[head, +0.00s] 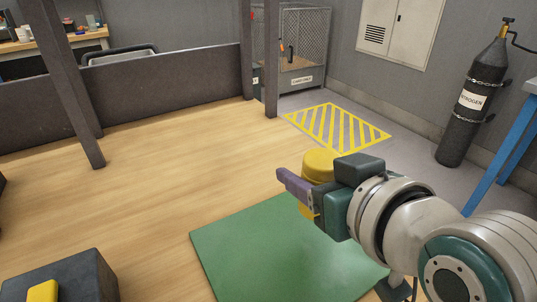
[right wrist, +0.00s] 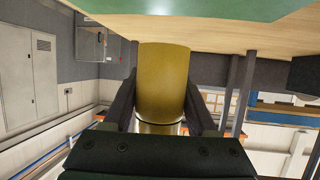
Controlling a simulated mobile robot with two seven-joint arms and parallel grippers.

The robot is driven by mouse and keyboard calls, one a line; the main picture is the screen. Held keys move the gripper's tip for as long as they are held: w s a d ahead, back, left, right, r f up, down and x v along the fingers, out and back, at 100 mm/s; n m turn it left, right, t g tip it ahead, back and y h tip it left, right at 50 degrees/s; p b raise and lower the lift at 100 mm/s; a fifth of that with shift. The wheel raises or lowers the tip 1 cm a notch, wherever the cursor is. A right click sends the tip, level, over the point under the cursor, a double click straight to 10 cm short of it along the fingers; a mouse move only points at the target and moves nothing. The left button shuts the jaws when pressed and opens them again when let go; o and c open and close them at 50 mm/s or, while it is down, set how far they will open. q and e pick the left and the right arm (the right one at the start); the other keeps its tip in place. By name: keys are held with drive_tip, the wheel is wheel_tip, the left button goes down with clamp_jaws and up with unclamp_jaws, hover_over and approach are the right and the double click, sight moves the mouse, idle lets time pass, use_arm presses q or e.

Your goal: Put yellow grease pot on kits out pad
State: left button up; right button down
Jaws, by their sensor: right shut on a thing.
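The yellow grease pot (head: 319,162) is held in my right gripper (head: 302,189) in the head view. It also shows in the right wrist view (right wrist: 163,80), standing between the two dark fingers. The fingers are shut on its sides. The pot is in the air over the far right part of a flat green pad (head: 270,240) on the wooden surface. I see no label on the pad, so I cannot tell for sure that it is the kits out pad. The pad's right part is hidden by my arm. My left gripper is not in view.
A dark box (head: 75,280) with a yellow piece on top stands at the lower left. Dark posts (head: 75,85) and a low panel (head: 170,90) edge the wooden surface (head: 150,180) at the back.

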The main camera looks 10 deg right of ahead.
sight(303, 226)
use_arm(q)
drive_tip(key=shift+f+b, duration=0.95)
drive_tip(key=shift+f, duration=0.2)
use_arm(e)
drive_tip(key=shift+f, duration=3.15)
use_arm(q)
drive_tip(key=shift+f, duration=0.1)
use_arm(e)
drive_tip(key=shift+f, duration=0.15)
drive_tip(key=shift+c, duration=1)
unclamp_jaws()
